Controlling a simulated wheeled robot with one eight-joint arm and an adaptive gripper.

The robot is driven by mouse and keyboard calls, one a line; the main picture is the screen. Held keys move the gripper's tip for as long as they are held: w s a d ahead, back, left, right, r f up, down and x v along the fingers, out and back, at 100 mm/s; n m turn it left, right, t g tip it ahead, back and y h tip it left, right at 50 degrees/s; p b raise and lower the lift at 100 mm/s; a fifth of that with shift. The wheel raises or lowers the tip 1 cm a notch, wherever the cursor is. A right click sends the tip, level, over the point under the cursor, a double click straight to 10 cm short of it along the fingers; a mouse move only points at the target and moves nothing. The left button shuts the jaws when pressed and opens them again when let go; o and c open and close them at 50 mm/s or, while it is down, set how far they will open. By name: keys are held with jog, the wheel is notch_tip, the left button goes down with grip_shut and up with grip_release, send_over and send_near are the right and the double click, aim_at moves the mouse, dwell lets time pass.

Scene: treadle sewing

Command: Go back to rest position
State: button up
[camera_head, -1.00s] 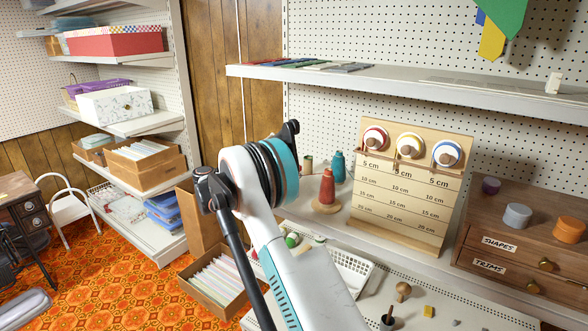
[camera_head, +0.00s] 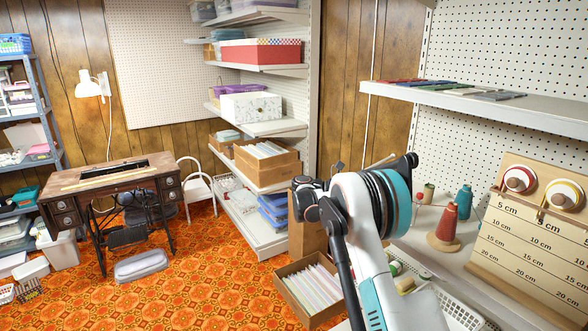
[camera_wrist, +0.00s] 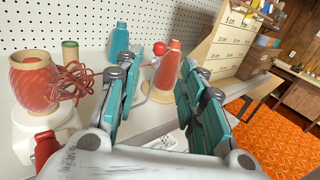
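My gripper (camera_wrist: 160,85) shows in the wrist view with its two teal-padded fingers apart and nothing between the pads. It is over the shelf, in front of a red thread cone (camera_wrist: 167,66) and a teal thread cone (camera_wrist: 121,38). In the head view my white arm rises at the lower middle, and its fingers are hidden there. The red cone (camera_head: 447,222) and teal cone (camera_head: 463,201) stand upright just right of my arm. A wooden measuring board (camera_head: 525,225) with thread spools stands further right.
A box of files (camera_head: 310,290) sits on the floor beside my arm. A treadle sewing table (camera_head: 112,190), white chair (camera_head: 196,185) and grey cushion (camera_head: 141,265) are to the left. Orange patterned floor (camera_head: 200,290) is open between. The upper shelf (camera_head: 540,112) overhangs at right.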

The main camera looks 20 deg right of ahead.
jog(key=s+a+r+m+t+y, duration=0.2)
jog(key=s+a+r+t+y, duration=0.25)
jog(key=s, duration=0.25)
jog(key=s+a+r+m+t+y, duration=0.25)
jog(key=s+a+t, duration=0.2)
jog(key=s, duration=0.25)
jog(key=s+a+f+m+t+y, duration=0.2)
jog(key=s+a+f+m+y, duration=0.2)
jog(key=s+a, duration=0.6)
jog(key=s+a+f+m+t+y, duration=0.3)
jog(key=s+a+f+m+y, duration=0.1)
jog(key=s+a, duration=0.6)
jog(key=shift+s+m+y, duration=0.55)
jog(key=shift+s+y, duration=0.25)
jog(key=shift+s, duration=0.05)
